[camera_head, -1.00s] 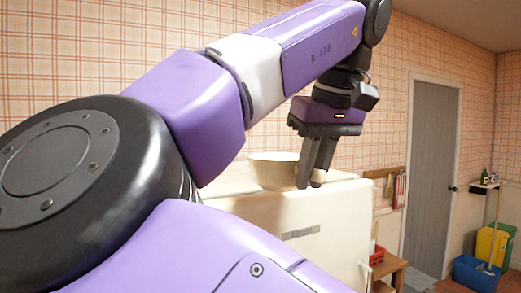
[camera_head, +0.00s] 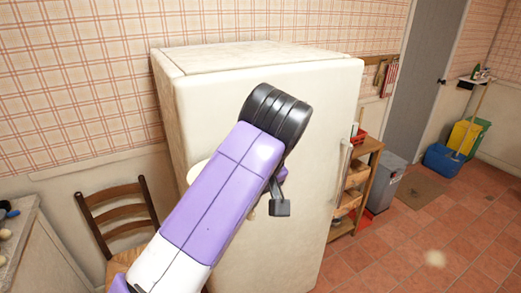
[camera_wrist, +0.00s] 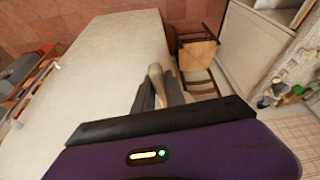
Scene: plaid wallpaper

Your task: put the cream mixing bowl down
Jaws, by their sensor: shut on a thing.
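The cream mixing bowl (camera_head: 197,168) is mostly hidden behind my arm in the head view; a pale part of its rim shows to the left of the arm, in front of the fridge. My gripper is almost wholly hidden there too. In the wrist view my gripper (camera_wrist: 162,92) is shut on the bowl, with a narrow cream-tan part of it (camera_wrist: 155,73) showing at the fingers. Most of the bowl is out of sight in that view, and its tilt cannot be told.
The cream fridge (camera_head: 255,58) stands right behind my arm; its visible top is bare. A wooden chair (camera_head: 122,211) is to its left, beside a counter (camera_head: 28,240). A wooden shelf (camera_head: 368,165) and grey bin (camera_head: 388,187) are right. Open tiled floor (camera_head: 430,230) lies at right.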

